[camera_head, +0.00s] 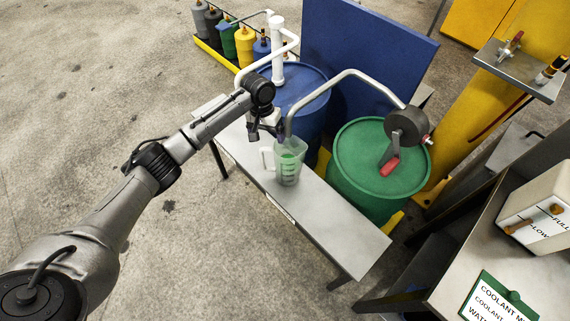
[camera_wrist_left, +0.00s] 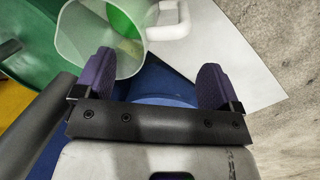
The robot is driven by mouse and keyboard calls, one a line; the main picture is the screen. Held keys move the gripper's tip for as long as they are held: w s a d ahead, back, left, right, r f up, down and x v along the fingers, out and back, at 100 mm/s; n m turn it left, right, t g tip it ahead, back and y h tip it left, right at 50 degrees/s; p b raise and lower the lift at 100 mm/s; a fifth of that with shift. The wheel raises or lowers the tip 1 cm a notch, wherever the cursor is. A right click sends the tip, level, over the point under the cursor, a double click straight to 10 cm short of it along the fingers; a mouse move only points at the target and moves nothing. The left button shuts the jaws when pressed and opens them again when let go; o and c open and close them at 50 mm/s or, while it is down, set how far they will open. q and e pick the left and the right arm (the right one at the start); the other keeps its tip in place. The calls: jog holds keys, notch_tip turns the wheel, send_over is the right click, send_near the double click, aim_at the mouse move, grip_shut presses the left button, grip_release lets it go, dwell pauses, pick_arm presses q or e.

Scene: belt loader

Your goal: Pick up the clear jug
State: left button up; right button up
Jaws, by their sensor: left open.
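The clear jug (camera_head: 288,161) stands upright on a narrow grey bench (camera_head: 335,226), with green liquid showing inside it and its handle on the left side. A curved grey spout from the green drum (camera_head: 381,160) ends at the jug's mouth. My left gripper (camera_head: 267,133) is open and empty, just behind and above the jug. In the left wrist view the jug (camera_wrist_left: 100,40) lies ahead of the two purple fingers (camera_wrist_left: 155,82), its rim close to the left finger, its white handle at upper right. Contact with the finger cannot be told. My right gripper is not in view.
A blue drum (camera_head: 301,88) with a white pump stands behind the bench, near my left arm. A blue panel (camera_head: 366,50) rises behind the drums. A side table at lower right holds a white container (camera_head: 538,212) and a coolant sign (camera_head: 497,300). The floor at left is clear.

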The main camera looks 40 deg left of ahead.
aim_at(281, 162)
pick_arm(q)
notch_tip(281, 162, down, 7)
jog(key=d+b, duration=0.1)
jog(key=b, duration=0.1)
jog(key=shift+s+d, duration=0.15)
jog(key=shift+s, duration=0.05)
jog(key=shift+r, duration=0.25)
grip_shut()
dwell(0.7)
